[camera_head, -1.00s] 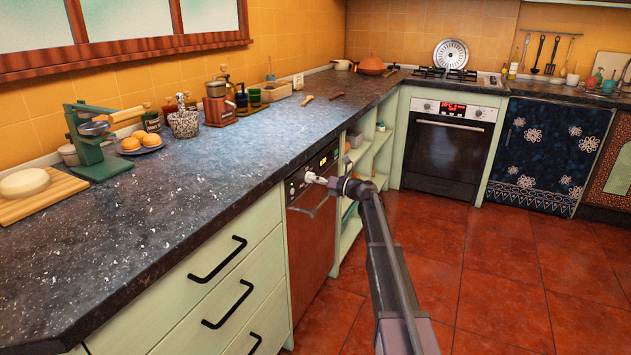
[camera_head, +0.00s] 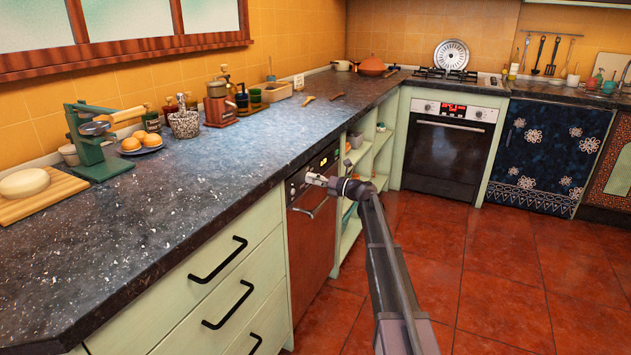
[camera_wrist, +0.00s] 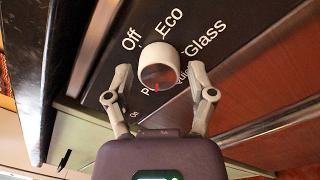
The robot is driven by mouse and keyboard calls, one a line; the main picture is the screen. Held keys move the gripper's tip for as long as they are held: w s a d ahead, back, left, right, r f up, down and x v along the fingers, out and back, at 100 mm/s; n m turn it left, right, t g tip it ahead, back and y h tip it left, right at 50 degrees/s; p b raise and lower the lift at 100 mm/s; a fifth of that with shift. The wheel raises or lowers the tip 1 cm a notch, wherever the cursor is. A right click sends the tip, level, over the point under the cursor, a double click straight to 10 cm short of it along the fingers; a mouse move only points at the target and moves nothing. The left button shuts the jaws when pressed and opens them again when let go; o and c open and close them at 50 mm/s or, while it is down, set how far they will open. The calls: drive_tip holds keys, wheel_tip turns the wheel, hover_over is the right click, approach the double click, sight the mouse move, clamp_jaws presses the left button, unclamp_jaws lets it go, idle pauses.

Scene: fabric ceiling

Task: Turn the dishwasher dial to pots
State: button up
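The dishwasher (camera_head: 312,235) has a dark control strip under the counter and a red-brown door. In the wrist view its dial (camera_wrist: 158,62) is a round, pale knob with a red mark on its lower edge. The labels Off, Eco and Glass read clearly above and to the right. Lower labels, one starting with P near the red mark, are partly hidden or too small to read fully. My gripper (camera_head: 314,179) is at the control strip. In the wrist view its two fingers are open on either side of the dial, with a small gap showing on each side.
The dark countertop (camera_head: 150,235) overhangs the strip from above. Drawers with black handles (camera_head: 228,305) are to the left, and open green shelves (camera_head: 365,165) to the right. A bar handle (camera_head: 312,208) crosses the door top. The red tiled floor (camera_head: 510,280) is clear.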

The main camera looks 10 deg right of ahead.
drive_tip(key=shift+d+n, duration=0.1)
drive_tip(key=shift+n, duration=0.4)
drive_tip(key=s+d+m+h+p, duration=0.1)
drive_tip(key=s+d+m, duration=0.4)
drive_tip(key=m, duration=0.8)
drive_tip(key=s+d+m, duration=0.4)
drive_tip(key=d+m, duration=0.2)
drive_tip(key=m, duration=0.7)
drive_tip(key=s+a+r+m+g+h+p, duration=0.1)
drive_tip(key=s+a+r+g+h+p, duration=0.1)
drive_tip(key=s+a+p, duration=0.5)
drive_tip(key=shift+a+m+g+p, duration=0.3)
drive_tip(key=shift+a+g+p, duration=0.25)
drive_tip(key=shift+a+g, duration=0.15)
idle(4.6)
